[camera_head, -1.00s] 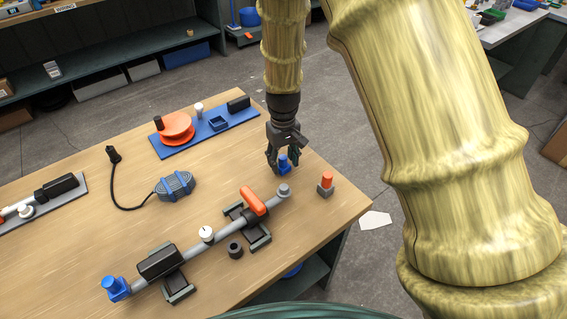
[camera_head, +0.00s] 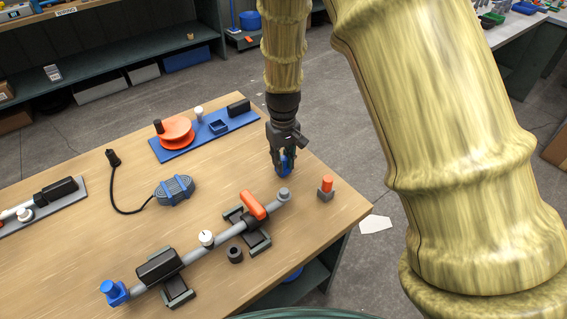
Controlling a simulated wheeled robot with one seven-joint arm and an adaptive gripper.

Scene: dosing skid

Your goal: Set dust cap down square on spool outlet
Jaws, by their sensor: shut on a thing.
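The blue dust cap (camera_head: 287,164) is between the fingers of my gripper (camera_head: 285,168). The gripper is shut on it, pointing down near the table's far right edge. The fingers hide part of the cap, and I cannot tell whether it touches the table. The spool (camera_head: 230,233) is a grey pipe lying diagonally on dark supports, with an orange handle (camera_head: 253,205). Its bare grey right end, the outlet (camera_head: 284,195), is just below my gripper in the picture, apart from the cap. A blue fitting (camera_head: 114,292) is on the spool's left end.
An orange-topped grey block (camera_head: 326,188) stands right of the outlet. A small dark ring (camera_head: 235,252) lies by the spool. A blue tray (camera_head: 205,132) with an orange reel is at the back. A blue-strapped grey device (camera_head: 174,190) lies on the wooden table (camera_head: 80,240), its middle mostly clear.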

